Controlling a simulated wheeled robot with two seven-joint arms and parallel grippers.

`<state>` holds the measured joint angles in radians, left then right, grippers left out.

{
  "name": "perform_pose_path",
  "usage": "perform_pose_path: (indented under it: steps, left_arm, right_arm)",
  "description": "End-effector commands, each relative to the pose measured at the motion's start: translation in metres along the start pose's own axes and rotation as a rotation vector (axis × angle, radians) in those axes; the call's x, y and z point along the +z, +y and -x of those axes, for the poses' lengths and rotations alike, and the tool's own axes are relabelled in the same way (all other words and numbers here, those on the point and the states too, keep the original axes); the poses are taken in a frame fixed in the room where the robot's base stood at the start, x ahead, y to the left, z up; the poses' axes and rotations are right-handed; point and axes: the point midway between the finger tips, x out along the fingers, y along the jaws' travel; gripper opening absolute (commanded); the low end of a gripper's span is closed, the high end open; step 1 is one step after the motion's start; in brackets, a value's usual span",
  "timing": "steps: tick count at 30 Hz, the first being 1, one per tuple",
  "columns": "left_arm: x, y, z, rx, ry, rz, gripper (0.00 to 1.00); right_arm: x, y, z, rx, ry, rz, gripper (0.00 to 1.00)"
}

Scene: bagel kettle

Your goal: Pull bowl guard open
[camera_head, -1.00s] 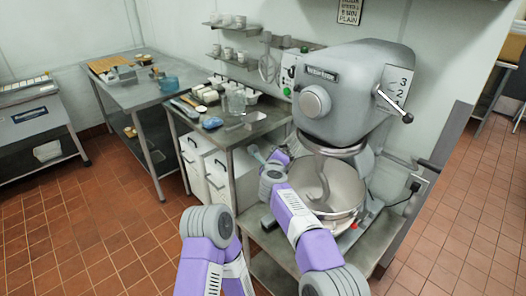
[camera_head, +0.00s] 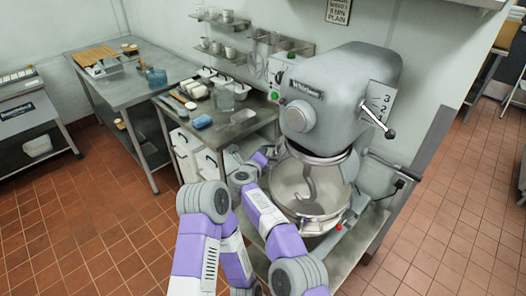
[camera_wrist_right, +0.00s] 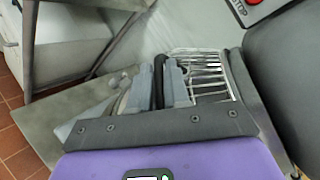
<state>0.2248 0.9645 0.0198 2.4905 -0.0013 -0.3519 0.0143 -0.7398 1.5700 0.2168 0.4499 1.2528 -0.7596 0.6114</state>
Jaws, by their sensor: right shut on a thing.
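The bowl guard (camera_wrist_right: 208,72) shows as a wire grille in the right wrist view, with a black upright bar (camera_wrist_right: 158,82) at its left. My right gripper (camera_wrist_right: 157,90) is shut on this bar, one grey finger on each side. In the head view the right gripper (camera_head: 269,151) is small and partly hidden by my own arm, at the left side of the mixer (camera_head: 345,100) under its head. The steel bowl (camera_head: 305,190) sits below with a hook hanging in it. The guard's wires are hard to make out there. My left gripper is not in view.
A steel table (camera_head: 240,128) with containers and a glass jug (camera_head: 224,97) stands left of the mixer. White bins (camera_head: 190,155) are beneath it. A lever (camera_head: 378,120) sticks out of the mixer's right side. Tiled floor is free on the left.

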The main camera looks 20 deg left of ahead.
Motion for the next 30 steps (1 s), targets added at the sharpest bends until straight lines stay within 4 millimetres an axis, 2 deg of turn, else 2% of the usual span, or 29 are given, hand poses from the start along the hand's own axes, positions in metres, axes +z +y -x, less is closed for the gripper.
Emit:
perform_pose_path:
  steps: [1,8,9,12,25,30]
  left_arm:
    - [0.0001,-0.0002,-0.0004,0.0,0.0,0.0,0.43]
    - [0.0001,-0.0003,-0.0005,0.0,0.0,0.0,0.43]
    - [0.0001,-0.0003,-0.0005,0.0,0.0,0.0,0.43]
    - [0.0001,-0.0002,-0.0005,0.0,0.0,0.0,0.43]
    - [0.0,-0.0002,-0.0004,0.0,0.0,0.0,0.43]
    - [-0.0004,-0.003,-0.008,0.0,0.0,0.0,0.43]
  right_arm:
    - [-0.0096,0.0034,-0.0036,0.002,0.02,0.001,0.0]
    - [-0.0102,0.0042,-0.0037,0.003,0.021,0.001,0.0]
    - [-0.0102,0.0043,-0.0037,0.004,0.021,0.001,0.22]
    - [-0.0094,0.0039,-0.0035,0.004,0.019,0.0,0.37]
    - [-0.0044,0.0012,-0.0017,0.001,0.009,-0.001,0.37]
    - [-0.0093,-0.0033,-0.0067,0.004,0.002,-0.001,0.37]
